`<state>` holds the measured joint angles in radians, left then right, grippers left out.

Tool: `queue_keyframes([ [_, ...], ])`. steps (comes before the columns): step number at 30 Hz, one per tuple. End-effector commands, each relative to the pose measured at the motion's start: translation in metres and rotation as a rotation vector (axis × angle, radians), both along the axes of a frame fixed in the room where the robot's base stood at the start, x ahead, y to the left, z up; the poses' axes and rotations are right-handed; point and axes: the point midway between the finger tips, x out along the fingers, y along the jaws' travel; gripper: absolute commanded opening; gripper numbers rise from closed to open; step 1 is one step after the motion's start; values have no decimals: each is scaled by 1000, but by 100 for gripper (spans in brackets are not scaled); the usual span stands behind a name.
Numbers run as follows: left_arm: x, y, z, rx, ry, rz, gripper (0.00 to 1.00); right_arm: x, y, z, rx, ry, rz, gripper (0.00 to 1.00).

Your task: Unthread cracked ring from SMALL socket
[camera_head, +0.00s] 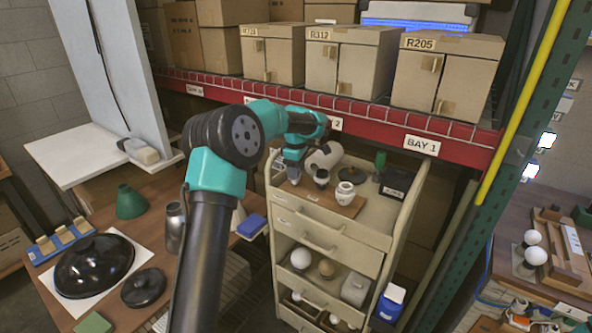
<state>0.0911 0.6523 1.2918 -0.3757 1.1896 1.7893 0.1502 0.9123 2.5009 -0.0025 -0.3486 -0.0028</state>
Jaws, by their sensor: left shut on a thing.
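My left gripper (293,178) is small in the head view, pointing down at the left end of a wooden board (328,201) on top of the cart. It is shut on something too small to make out. Just right of it on the board stand a small dark socket-like part (321,178) and a larger white one (345,193). I cannot tell which is the small socket, nor see a crack in any ring. My right gripper is not in view.
The beige drawer cart (335,231) also carries a white cylinder (325,157), a black disc (352,175), a green cone (380,160) and a dark box (396,186). A red shelf beam (380,142) with cartons runs behind. The left table holds a black dome shade (93,266).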

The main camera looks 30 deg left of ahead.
Motion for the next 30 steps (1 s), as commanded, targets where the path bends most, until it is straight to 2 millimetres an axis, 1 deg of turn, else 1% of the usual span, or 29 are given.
queue_keyframes([
  [2, 0, 0, 0, 0, 0, 0, 20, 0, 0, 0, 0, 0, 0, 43],
  [5, 0, 0, 0, 0, 0, 11, 20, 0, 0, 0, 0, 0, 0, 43],
  [8, 0, 0, 0, 0, 0, 62, 20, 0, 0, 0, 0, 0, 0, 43],
  [24, 2, 1, 1, 0, 1, 562, 20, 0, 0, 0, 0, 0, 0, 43],
  [30, 2, 1, 1, 0, 1, 604, 20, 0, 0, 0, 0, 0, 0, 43],
])
